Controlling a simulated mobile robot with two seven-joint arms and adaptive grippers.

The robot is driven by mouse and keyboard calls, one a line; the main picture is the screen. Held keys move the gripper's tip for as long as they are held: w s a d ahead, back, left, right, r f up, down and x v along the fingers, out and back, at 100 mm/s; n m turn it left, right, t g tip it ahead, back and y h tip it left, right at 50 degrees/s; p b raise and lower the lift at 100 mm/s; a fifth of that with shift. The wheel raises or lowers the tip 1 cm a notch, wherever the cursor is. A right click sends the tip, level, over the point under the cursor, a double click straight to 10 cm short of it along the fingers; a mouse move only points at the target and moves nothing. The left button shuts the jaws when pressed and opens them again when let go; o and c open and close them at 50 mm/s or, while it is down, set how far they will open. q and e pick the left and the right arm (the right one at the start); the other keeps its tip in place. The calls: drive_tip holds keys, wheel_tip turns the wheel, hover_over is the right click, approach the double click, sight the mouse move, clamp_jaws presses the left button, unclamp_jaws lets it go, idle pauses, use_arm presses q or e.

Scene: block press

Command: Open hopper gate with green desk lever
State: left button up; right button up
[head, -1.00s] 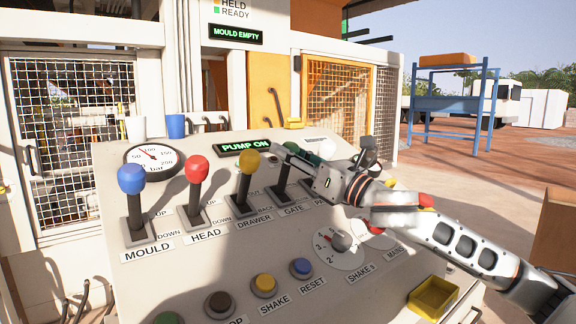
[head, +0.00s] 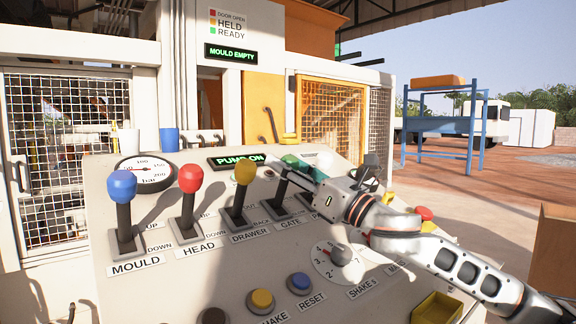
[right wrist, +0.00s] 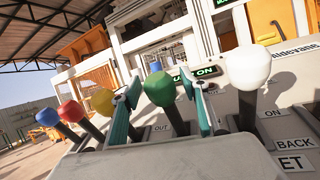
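The green-knobbed gate lever (head: 280,194) stands on the sloped control desk (head: 150,285), above the GATE label. Its knob is partly hidden by my right gripper (head: 293,172) in the head view. In the right wrist view the green knob (right wrist: 160,88) sits between the two fingers of my right gripper (right wrist: 160,105). The fingers are spread, one on each side, with a small gap to the knob on both sides. My left gripper is not in view. The hopper gate cannot be made out.
Left of the gate lever stand the yellow drawer lever (head: 242,180), red head lever (head: 190,190) and blue mould lever (head: 123,195). A white-knobbed lever (right wrist: 250,68) stands close on the other side. A dial (head: 338,258), buttons and a yellow tray (head: 437,309) occupy the lower desk.

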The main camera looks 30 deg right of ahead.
drive_tip(key=shift+f, duration=0.1)
drive_tip(key=shift+s+d+f, duration=0.25)
drive_tip(key=shift+s+f, duration=0.1)
drive_tip(key=shift+s, duration=0.25)
drive_tip(key=v, duration=1)
drive_tip(key=shift+s, duration=0.3)
idle(0.8)
